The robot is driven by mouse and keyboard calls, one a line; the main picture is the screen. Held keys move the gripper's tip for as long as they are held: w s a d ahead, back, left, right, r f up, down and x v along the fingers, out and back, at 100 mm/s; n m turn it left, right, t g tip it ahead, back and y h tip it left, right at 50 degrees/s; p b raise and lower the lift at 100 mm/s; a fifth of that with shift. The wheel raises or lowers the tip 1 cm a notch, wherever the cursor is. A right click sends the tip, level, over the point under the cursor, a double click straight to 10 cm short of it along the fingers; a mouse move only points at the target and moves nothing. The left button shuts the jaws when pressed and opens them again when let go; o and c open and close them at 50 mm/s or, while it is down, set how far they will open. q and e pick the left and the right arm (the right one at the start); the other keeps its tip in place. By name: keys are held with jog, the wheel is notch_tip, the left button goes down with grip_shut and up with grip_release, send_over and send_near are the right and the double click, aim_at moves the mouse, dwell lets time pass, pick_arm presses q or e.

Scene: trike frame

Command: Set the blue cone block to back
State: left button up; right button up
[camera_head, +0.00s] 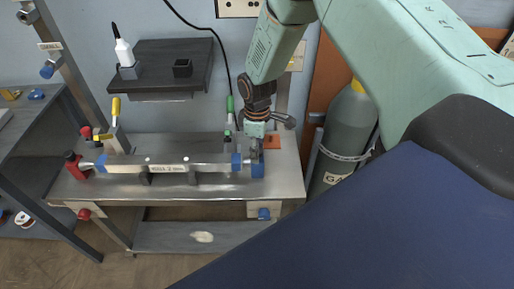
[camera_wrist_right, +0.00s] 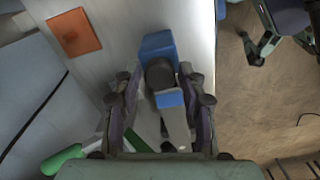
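The blue cone block (camera_head: 258,170) stands at the right end of a silver tube (camera_head: 165,165) on the metal bench. In the right wrist view the blue block (camera_wrist_right: 157,44) has a dark round cylinder (camera_wrist_right: 160,74) in front of it, then a blue collar (camera_wrist_right: 169,99) on the tube. My right gripper (camera_head: 256,146) is right above the block and partly hides it. In the wrist view its fingers (camera_wrist_right: 160,82) are spread either side of the cylinder, with gaps visible. My left gripper is not in view.
A red block (camera_head: 75,167) is at the tube's left end. A yellow-handled clamp (camera_head: 117,125) and green-handled clamp (camera_head: 230,112) stand behind the tube. A grey gas cylinder (camera_head: 345,140) stands right; a dark shelf (camera_head: 160,65) hangs behind.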

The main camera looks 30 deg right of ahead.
jog(key=shift+s+d, duration=0.1)
jog(key=c, duration=0.3)
grip_shut()
jog(key=s+d+p, duration=0.1)
jog(key=d+p, duration=0.1)
jog(key=d, duration=0.1)
jog(key=shift+s, duration=0.35)
